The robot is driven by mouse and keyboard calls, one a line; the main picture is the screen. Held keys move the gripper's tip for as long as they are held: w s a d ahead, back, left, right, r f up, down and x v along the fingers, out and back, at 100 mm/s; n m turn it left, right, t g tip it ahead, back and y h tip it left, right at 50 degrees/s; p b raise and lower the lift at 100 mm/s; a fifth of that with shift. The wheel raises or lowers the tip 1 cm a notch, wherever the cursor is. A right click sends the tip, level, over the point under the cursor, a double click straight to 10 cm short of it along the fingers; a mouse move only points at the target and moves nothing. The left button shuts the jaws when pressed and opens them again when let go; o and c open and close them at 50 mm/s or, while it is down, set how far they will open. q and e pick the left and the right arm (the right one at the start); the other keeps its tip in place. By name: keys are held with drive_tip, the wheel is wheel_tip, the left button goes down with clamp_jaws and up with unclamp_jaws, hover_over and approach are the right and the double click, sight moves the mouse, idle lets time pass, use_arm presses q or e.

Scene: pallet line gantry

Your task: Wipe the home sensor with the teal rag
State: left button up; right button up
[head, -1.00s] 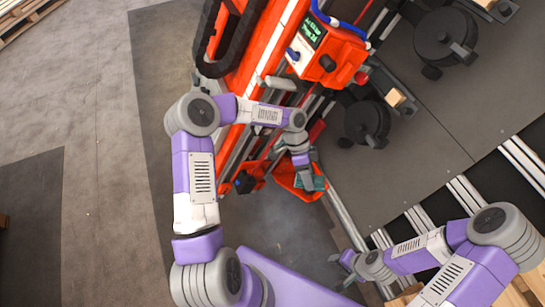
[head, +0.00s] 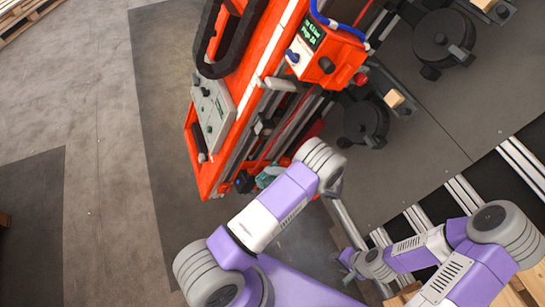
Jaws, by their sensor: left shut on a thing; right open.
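The teal rag (head: 268,177) shows as a small patch beside the foot of the orange mast, left of my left arm's large grey joint. My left gripper is at the rag and shut on it; its fingers are mostly hidden by my own arm. A small dark block (head: 243,182) sits at the mast's foot just left of the rag; I cannot tell whether it is the home sensor. I cannot tell whether rag and block touch. My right gripper (head: 346,261) is open and empty, low over the floor near the rails.
The orange mast (head: 262,75) carries a grey button panel (head: 213,115) and a control box with a green display (head: 313,34). Black wheel-like units (head: 445,37) stand at the upper right. Silver rails (head: 465,190) cross the right. Floor to the left is clear.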

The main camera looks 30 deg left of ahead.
sight(272, 163)
use_arm(q)
drive_tip(key=w+a+r+m+t, duration=0.1)
drive_tip(key=t, duration=0.1)
drive_tip(key=w+r+m+t+y, duration=0.1)
drive_tip(key=r+t, duration=0.1)
drive_tip(key=t, duration=0.1)
drive_tip(key=w+a+r+m+t+y, duration=0.1)
drive_tip(key=r+m+t, duration=0.1)
drive_tip(key=shift+w+a+r+t, duration=0.1)
drive_tip(key=shift+w+a+t, duration=0.25)
drive_tip(key=shift+t, duration=0.05)
drive_tip(key=w+a+b, duration=0.1)
drive_tip(key=w+a, duration=0.3)
drive_tip(key=shift+a, duration=0.3)
drive_tip(key=shift+w+a+b, duration=0.35)
drive_tip(key=shift+w+a, duration=0.2)
drive_tip(key=shift+a, duration=0.1)
idle(0.4)
